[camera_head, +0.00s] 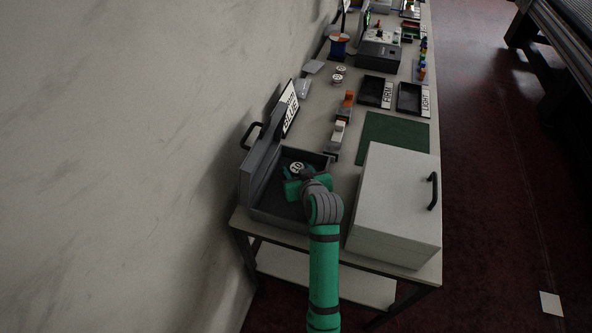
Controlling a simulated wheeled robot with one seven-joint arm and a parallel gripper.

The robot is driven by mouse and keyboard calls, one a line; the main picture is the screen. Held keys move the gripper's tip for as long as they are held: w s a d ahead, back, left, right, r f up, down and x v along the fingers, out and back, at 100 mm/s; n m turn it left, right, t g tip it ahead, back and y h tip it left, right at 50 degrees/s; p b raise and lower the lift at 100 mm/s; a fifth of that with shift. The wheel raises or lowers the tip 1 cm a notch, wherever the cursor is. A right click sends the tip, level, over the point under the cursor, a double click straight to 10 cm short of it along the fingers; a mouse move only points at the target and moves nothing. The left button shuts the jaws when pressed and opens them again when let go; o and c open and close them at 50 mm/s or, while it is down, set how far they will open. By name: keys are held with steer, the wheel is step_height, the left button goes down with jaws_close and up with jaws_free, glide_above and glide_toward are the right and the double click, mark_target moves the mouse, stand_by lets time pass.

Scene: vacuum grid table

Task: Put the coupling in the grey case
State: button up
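The grey case (281,220) stands open at the near left of the table, its lid (261,168) tilted up on the left. My gripper (297,184) is over the case's dark inside, at the end of my green and grey arm. A round dark piece with a white face marked "10" (296,168) shows just beyond my gripper, within the case's outline. I cannot tell whether it is held, resting in the case, or part of my gripper. I cannot make out the coupling for certain. My fingertips are hidden by my wrist.
A large pale box (395,205) with a black handle stands close on the right. A wall runs along the left.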

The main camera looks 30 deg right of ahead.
steer(key=shift+s+d, duration=0.1)
steer(key=shift+d, duration=0.2)
steer(key=shift+s+d+r, duration=0.1)
steer(key=shift+s+r, duration=0.05)
steer(key=shift+s, duration=0.1)
steer(key=v, duration=0.7)
steer(key=shift+s, duration=0.1)
